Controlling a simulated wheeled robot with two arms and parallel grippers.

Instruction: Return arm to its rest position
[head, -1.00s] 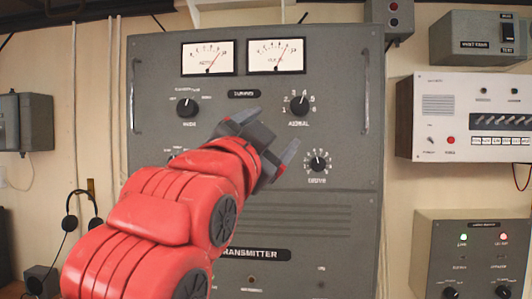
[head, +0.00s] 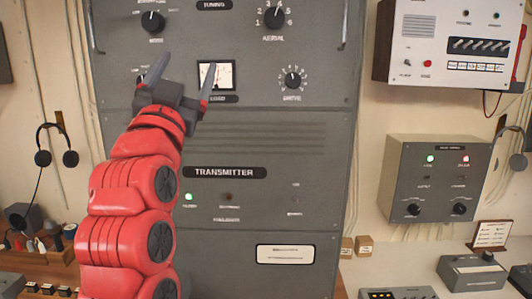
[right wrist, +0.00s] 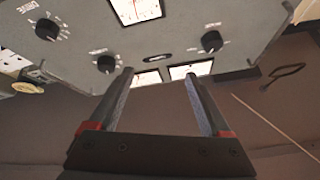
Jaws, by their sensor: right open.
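My right gripper (head: 184,72) is open and empty at the end of my red arm. Its two dark fingers point up, apart, in front of the grey transmitter cabinet (head: 230,140). One finger overlaps the left edge of the small load meter (head: 222,75); I cannot tell how far it is from the panel. In the right wrist view the open fingers (right wrist: 158,75) reach toward the panel (right wrist: 180,35), with knobs and meters beyond and nothing between them. My left gripper is not in view.
A mode knob (head: 152,21), aerial knob (head: 274,17) and drive knob (head: 292,79) surround the gripper on the panel. A headset (head: 56,145) hangs at left. A grey control box (head: 445,180) and a white unit (head: 455,40) are on the right wall. A desk runs below.

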